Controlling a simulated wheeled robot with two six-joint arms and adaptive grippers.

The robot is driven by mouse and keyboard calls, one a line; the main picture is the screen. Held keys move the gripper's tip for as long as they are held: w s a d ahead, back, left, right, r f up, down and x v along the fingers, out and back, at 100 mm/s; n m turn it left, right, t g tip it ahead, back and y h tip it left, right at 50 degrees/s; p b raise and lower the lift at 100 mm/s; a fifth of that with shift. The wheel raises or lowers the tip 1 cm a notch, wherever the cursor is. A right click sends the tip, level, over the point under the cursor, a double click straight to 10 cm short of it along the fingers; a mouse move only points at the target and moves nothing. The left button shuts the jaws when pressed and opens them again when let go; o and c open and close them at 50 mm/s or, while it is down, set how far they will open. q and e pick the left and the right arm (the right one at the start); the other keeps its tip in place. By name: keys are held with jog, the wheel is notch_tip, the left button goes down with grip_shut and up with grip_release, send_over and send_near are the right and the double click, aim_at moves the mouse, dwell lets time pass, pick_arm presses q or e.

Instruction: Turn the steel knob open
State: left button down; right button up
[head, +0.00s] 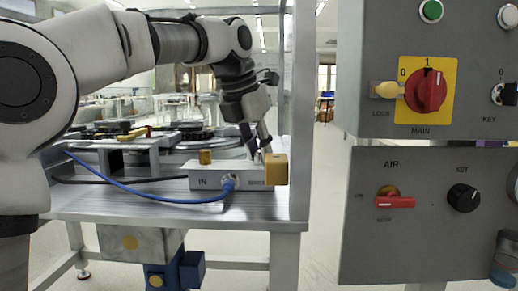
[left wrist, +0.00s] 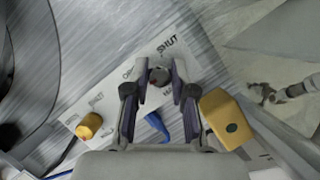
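The steel knob (left wrist: 159,76) is a small round grey knob on a white block (left wrist: 108,103) printed with SHUT and what looks like OPEN. In the left wrist view it lies between the tips of my left gripper (left wrist: 160,68), with a visible gap on each side. The gripper is open. In the head view my left gripper (head: 260,148) points down at the right end of the white block (head: 203,182), and the steel knob cannot be made out there. My right gripper is not in view.
A yellow block (head: 275,169) sits close beside the gripper. A brass knob (head: 205,157) and a blue cable (head: 150,197) are to its left. A frame post (head: 301,110) stands just right. Grey panels (head: 365,235) with switches are further right.

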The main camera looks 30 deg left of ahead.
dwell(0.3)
pick_arm(q)
jog(key=shift+r+m+p, duration=0.2)
jog(key=shift+m+p, duration=0.5)
jog(key=shift+p, duration=0.2)
jog(key=m+h+p, duration=0.1)
jog(key=m+p, duration=0.1)
jog(key=p, duration=0.3)
jog(key=m+g+h+p, duration=0.1)
jog(key=m+p, duration=0.2)
jog(key=p, duration=0.2)
jog(key=shift+a+r+p, duration=0.1)
jog(key=shift+p, duration=0.25)
jog(key=shift+m+h+p, duration=0.3)
jog(key=shift+m+p, duration=0.3)
jog(key=shift+f+g, duration=0.3)
jog(key=shift+f, duration=0.05)
jog(key=c, duration=1)
grip_release()
jog(key=shift+o, duration=0.2)
